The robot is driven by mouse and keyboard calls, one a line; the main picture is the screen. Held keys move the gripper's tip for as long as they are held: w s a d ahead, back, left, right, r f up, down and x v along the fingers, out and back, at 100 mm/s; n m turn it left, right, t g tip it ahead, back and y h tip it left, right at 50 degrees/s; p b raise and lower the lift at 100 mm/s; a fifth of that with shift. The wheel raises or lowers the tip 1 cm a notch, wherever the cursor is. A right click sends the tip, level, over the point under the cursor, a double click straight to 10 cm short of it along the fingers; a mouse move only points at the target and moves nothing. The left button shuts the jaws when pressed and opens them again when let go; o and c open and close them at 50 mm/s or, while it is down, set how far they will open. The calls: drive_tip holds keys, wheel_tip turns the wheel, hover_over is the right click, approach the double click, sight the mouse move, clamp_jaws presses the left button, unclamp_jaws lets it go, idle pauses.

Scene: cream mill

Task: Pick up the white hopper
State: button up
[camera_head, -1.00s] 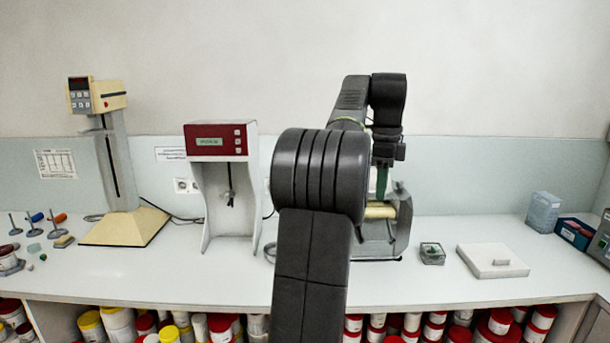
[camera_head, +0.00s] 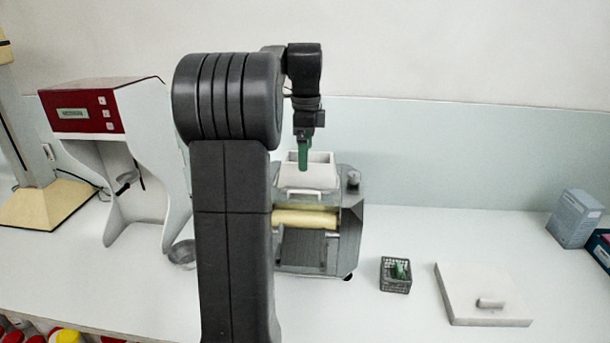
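The white hopper (camera_head: 318,176) is an open-topped box seated on top of the grey mill (camera_head: 349,222), which has cream rollers (camera_head: 305,219) at its front. A white handle-like piece (camera_head: 300,193) shows at the hopper's front side. My gripper (camera_head: 303,168) points down with green fingers in front of or over the hopper's opening. The fingers overlap in this view, so their gap is hidden and contact with the hopper cannot be told. My arm hides the mill's left side.
A small dark crate (camera_head: 395,287) with green items stands right of the mill. A white slab with a knob (camera_head: 470,285) lies farther right, near boxes (camera_head: 574,218). A red-and-white device (camera_head: 150,150) stands left.

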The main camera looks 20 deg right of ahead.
drive_tip(key=shift+w+d+f, duration=0.1)
drive_tip(key=shift+w+d, duration=0.15)
drive_tip(key=shift+d, duration=0.2)
drive_tip(key=shift+f, duration=0.3)
drive_tip(key=f, duration=0.2)
drive_tip(key=f+p, duration=0.1)
drive_tip(key=f, duration=0.1)
drive_tip(key=shift+s+a+f, duration=0.15)
drive_tip(key=shift+a+f, duration=0.05)
drive_tip(key=c, duration=1.1)
drive_tip(key=shift+r, duration=0.1)
